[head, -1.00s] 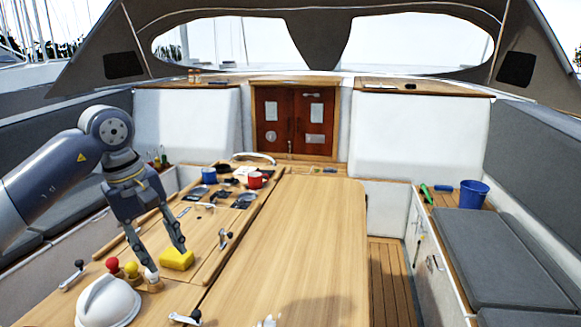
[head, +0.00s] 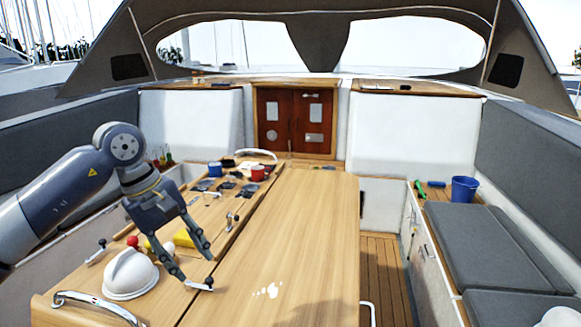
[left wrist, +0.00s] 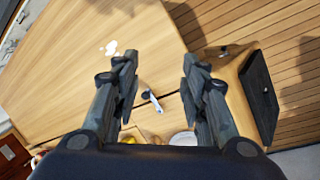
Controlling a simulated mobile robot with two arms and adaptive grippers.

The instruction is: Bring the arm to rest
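My left gripper (head: 194,266) is open above the left leaf of the wooden table (head: 300,215), near a black-knobbed lever (head: 200,284). The left wrist view shows both fingers (left wrist: 159,62) spread apart with nothing held between them. My right gripper is in neither view.
A white dome (head: 131,273) and a metal rail (head: 95,303) are at the near left of the table. A red mug (head: 258,172) and a blue mug (head: 214,169) stand at the far end. A blue bucket (head: 464,189) is on the right bench. The right table leaf is mostly clear.

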